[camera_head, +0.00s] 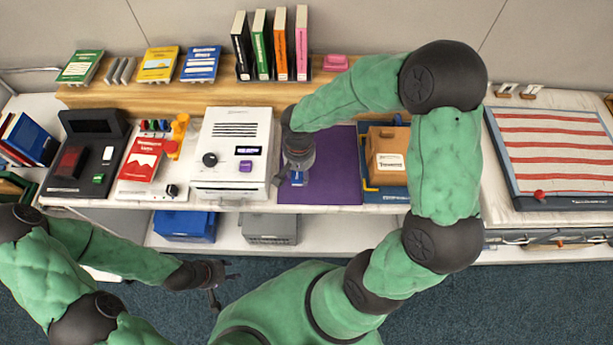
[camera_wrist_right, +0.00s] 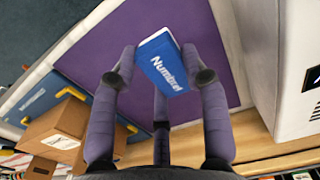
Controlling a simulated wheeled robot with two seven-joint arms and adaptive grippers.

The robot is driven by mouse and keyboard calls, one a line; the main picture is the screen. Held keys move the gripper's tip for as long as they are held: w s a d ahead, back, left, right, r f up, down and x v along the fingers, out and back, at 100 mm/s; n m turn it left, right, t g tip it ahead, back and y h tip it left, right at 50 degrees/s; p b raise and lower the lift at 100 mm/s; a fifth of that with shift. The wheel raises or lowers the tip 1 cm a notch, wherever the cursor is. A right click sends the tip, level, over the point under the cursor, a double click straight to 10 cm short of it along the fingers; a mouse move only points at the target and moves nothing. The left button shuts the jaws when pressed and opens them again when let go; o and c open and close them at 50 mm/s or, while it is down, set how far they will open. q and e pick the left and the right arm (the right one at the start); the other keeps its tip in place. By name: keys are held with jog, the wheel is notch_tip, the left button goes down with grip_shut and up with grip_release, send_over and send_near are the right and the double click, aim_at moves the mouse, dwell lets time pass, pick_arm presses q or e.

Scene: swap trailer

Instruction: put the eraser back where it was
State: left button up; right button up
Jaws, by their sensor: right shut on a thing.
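A small blue block with white lettering, which looks like the eraser, is in my right gripper in the wrist view (camera_wrist_right: 163,60). Its blue end also shows below the gripper in the head view (camera_head: 298,178). My right gripper (camera_head: 297,170) is shut on the block, over the left part of a purple mat (camera_head: 335,165). In the wrist view the fingers (camera_wrist_right: 160,75) close around it above the mat; I cannot tell whether it touches the mat. My left gripper (camera_head: 218,284) is open and empty, low in front of the bench.
A white machine (camera_head: 232,150) stands left of the mat, and a brown box (camera_head: 387,150) on a blue tray stands right. Upright books (camera_head: 270,45) and a pink object (camera_head: 335,62) are on the wooden shelf. A striped board (camera_head: 550,150) lies far right.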

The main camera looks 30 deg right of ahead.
jog(key=d+f, duration=0.1)
jog(key=w+d+f, duration=0.1)
jog(key=f, duration=0.1)
jog(key=shift+d+f+b, duration=0.1)
jog(key=shift+d+b, duration=0.15)
jog(key=shift+b, duration=0.05)
notch_tip(320, 180, down, 4)
jog(key=shift+d+r+b, duration=0.15)
jog(key=shift+r+b, duration=0.1)
jog(key=shift+b, duration=0.3)
jog(key=shift+r, duration=0.1)
jog(key=shift+f, duration=0.2)
jog(key=o, duration=1.1)
jog(key=shift+r, duration=0.15)
